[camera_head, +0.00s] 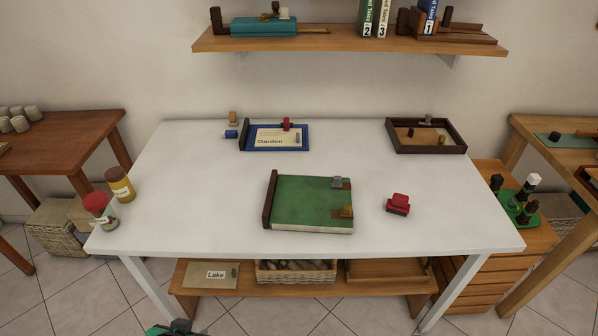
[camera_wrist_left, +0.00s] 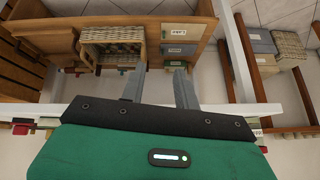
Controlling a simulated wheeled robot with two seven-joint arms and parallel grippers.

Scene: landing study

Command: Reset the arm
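My left gripper (camera_wrist_left: 160,82) shows in the left wrist view with its two grey fingers apart and nothing between them. In the head view only a green and dark piece of it (camera_head: 176,328) shows at the bottom edge, in front of the white table (camera_head: 210,210) and below its top. My right gripper is in neither view.
On the table are a green board (camera_head: 305,200), a red block (camera_head: 398,203), a blue-framed "Garden" tray (camera_head: 305,146), a brown tray (camera_head: 460,148) and two jars at left. The low shelf (camera_head: 250,292) holds a basket (camera_head: 322,277) and "Lake" card (camera_head: 210,275).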

